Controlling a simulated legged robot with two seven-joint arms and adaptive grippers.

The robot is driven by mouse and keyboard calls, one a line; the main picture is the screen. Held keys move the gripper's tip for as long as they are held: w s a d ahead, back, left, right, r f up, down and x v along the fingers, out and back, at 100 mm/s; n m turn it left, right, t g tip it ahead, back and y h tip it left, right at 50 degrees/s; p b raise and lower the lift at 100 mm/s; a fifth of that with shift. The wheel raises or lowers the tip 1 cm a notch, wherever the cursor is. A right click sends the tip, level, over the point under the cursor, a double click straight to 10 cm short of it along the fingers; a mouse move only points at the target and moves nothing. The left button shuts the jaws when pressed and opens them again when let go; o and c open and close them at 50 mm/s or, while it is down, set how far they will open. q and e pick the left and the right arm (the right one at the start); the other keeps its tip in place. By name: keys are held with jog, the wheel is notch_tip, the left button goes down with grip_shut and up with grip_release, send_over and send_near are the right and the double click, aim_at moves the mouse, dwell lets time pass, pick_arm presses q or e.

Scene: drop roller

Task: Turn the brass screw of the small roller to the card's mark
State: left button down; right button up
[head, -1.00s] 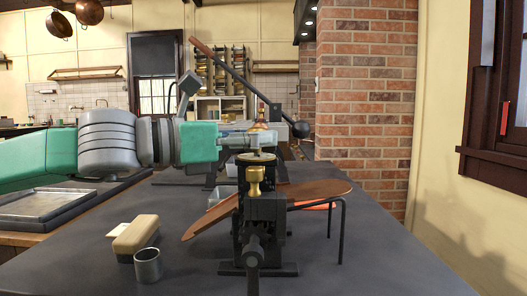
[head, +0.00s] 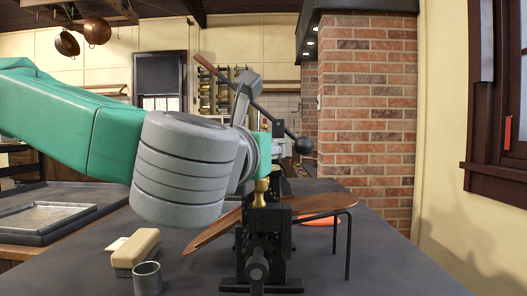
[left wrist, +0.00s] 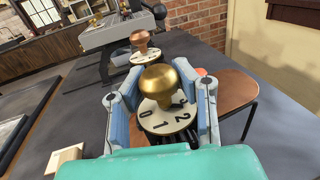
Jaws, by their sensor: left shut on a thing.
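The brass screw (left wrist: 158,80) has a rounded knob above a pale dial (left wrist: 168,117) marked 0, 1 and 2. My left gripper (left wrist: 160,88) has a finger on each side and is shut on the screw. In the head view my left wrist covers most of that grip; part of the brass (head: 260,190) shows below it, on top of the small dark roller (head: 264,235). A pale card-like piece (head: 116,244) lies beside a wooden block; I cannot read any mark on it. My right gripper is out of view.
A copper-coloured knob (left wrist: 140,38) on a second dial stands behind the brass screw. A wooden block (head: 136,248) and a metal cup (head: 147,278) stand left of the roller. A tray (head: 45,218) lies far left; the table's right front is clear.

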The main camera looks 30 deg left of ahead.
pick_arm(q)
jog(key=n+g+y, duration=0.1)
jog(key=n+y, duration=0.1)
jog(key=y, duration=0.1)
jog(key=n+g+y, duration=0.2)
jog(key=y, duration=0.1)
jog(key=shift+g, duration=0.3)
jog(key=n+g+y, duration=0.3)
jog(key=n+g, duration=0.1)
jog(key=shift+s+y, duration=0.1)
jog(key=shift+y, duration=0.3)
jog(key=n+g+y, duration=0.1)
jog(key=n+g, duration=0.1)
jog(key=g, duration=0.1)
jog(key=n+g+y, duration=0.1)
jog(key=n+g, duration=0.1)
jog(key=g, duration=0.1)
jog(key=shift+n+g, duration=0.3)
jog(key=shift+g, duration=0.1)
jog(key=shift+n+g+y, duration=0.3)
jog(key=shift+n+g, duration=1.2)
jog(key=shift+g, duration=0.8)
jog(key=shift+r+g, duration=0.1)
jog(key=shift+g, duration=0.3)
jog(key=c, duration=1.2)
grip_release()
jog(key=shift+o, duration=0.2)
jog(key=shift+d, duration=0.3)
jog(key=shift+r, duration=0.1)
